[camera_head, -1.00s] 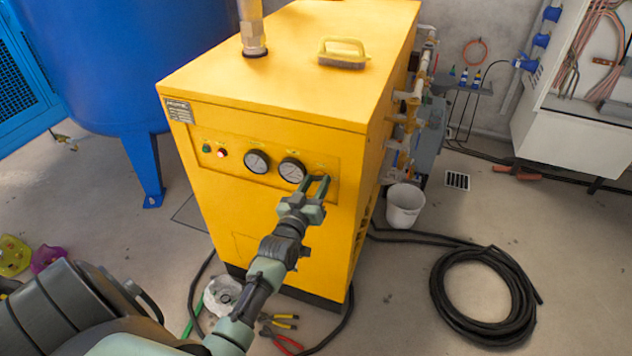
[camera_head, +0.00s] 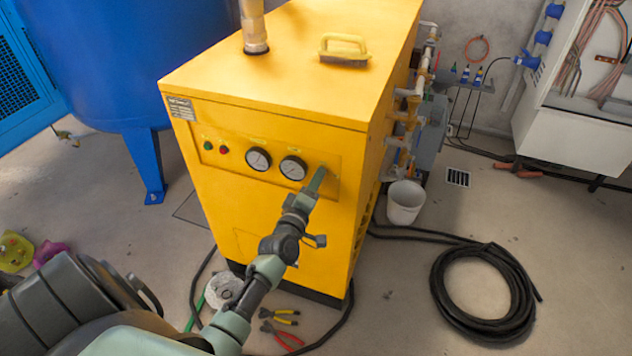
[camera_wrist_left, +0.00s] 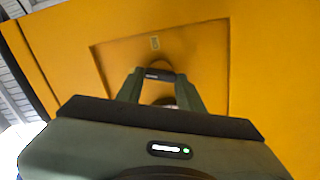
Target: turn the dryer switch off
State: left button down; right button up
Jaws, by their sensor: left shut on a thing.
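The yellow dryer (camera_head: 270,95) stands in the middle of the head view, its front panel (camera_head: 230,164) facing me. My left gripper (camera_head: 317,180) is at the panel's right end, turned edge-on in the head view. In the left wrist view the two fingers (camera_wrist_left: 160,88) are closed on the dark dryer switch (camera_wrist_left: 160,75), which sits between their tips. The switch is hidden by the gripper in the head view. A green lamp (camera_head: 208,145) and a dull red lamp (camera_head: 223,150) are at the panel's left. My right gripper is not in view.
Two gauges (camera_head: 258,159) (camera_head: 293,168) sit just left of the gripper. A yellow brush (camera_head: 344,49) lies on the dryer. A white bucket (camera_head: 405,203) and coiled black hose (camera_head: 484,292) are to the right. Pliers (camera_head: 280,328) lie on the floor below.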

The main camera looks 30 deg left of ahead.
pick_arm(q)
jog(key=shift+f+n+b, duration=0.15)
jog(key=shift+n+b, duration=0.15)
jog(key=shift+n, duration=1.7)
jog(key=c, duration=1.2)
grip_release()
jog(key=v, duration=0.7)
jog(key=shift+s, duration=0.4)
